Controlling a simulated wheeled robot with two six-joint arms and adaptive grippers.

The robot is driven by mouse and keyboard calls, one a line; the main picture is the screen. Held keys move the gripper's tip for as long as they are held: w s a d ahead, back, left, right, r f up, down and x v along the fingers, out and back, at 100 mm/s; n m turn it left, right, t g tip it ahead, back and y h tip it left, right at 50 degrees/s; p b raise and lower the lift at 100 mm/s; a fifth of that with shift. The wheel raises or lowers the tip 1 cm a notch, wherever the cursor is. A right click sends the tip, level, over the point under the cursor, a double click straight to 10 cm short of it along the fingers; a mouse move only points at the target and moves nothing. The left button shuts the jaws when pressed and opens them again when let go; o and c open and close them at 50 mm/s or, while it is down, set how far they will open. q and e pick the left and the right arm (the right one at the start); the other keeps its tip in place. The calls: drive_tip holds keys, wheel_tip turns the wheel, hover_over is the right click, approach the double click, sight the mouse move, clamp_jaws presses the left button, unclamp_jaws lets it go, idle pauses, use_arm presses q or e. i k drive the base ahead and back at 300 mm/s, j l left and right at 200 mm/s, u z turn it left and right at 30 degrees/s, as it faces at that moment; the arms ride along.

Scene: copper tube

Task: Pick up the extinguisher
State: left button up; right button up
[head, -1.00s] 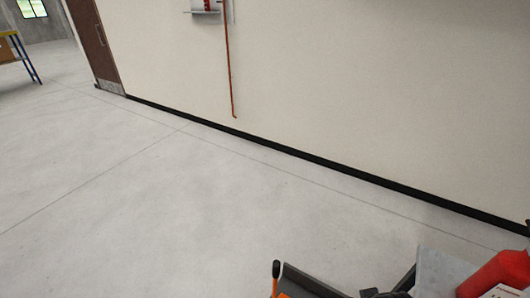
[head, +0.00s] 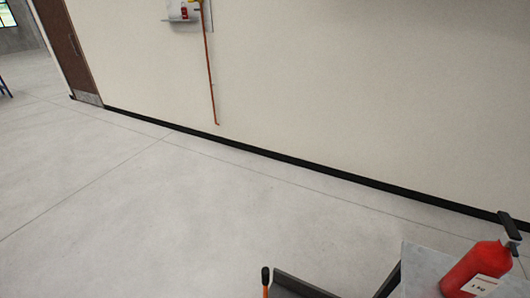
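A red extinguisher (head: 476,268) with a white label and a dark handle at its top shows at the bottom right of the head view. It leans to the right in the picture and its lower end is cut off by the frame edge. It appears to be on or by a light grey surface (head: 425,262). Neither of my grippers shows in the head view.
A copper tube (head: 209,75) runs down the pale wall (head: 340,85) below a small shelf (head: 182,20) with a red and white item. A brown door (head: 68,45) is at the left. Dark bars and an orange-and-black handle (head: 265,280) are at the bottom. The grey floor (head: 150,220) is clear.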

sight(479, 273)
drive_tip(key=z, duration=2.05)
